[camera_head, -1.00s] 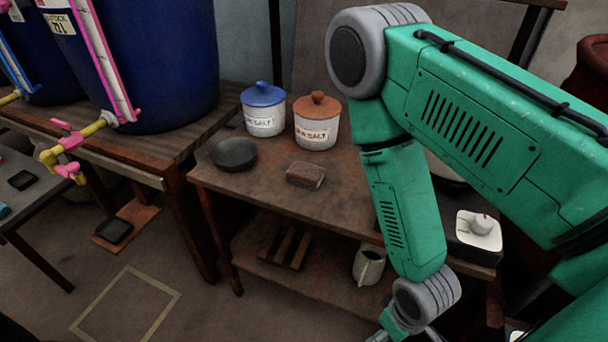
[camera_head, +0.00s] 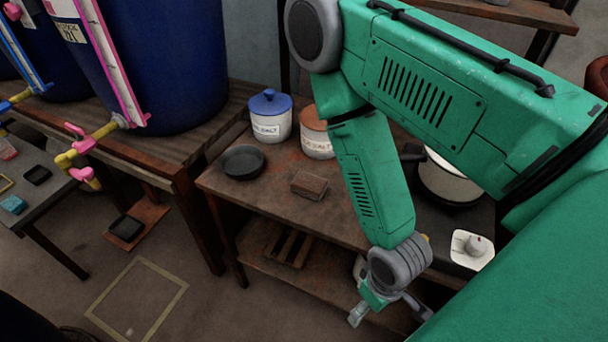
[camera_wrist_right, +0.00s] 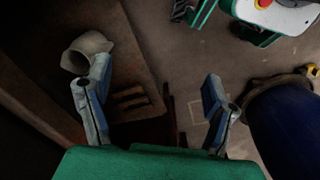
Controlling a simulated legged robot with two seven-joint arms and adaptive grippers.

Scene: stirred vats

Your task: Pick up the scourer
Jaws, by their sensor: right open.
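A brown block (camera_head: 310,185), which may be the scourer, lies on the wooden table (camera_head: 270,205). A small teal block (camera_head: 13,205) on the grey table at the far left could also be a scourer; I cannot tell which. My right gripper (camera_head: 388,311) is below and to the right of the brown block in the head view, in front of the table. In the right wrist view it (camera_wrist_right: 157,95) is open with nothing between its fingers. The brown block cannot be made out there. My left gripper is not in view.
A dark dish (camera_head: 243,162), a blue-lidded salt jar (camera_head: 270,120) and a brown-lidded jar (camera_head: 317,145) stand near the block. A pot (camera_head: 450,185) is at right. A mug (camera_wrist_right: 86,50) and a slatted rack (camera_wrist_right: 130,98) are on the lower shelf.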

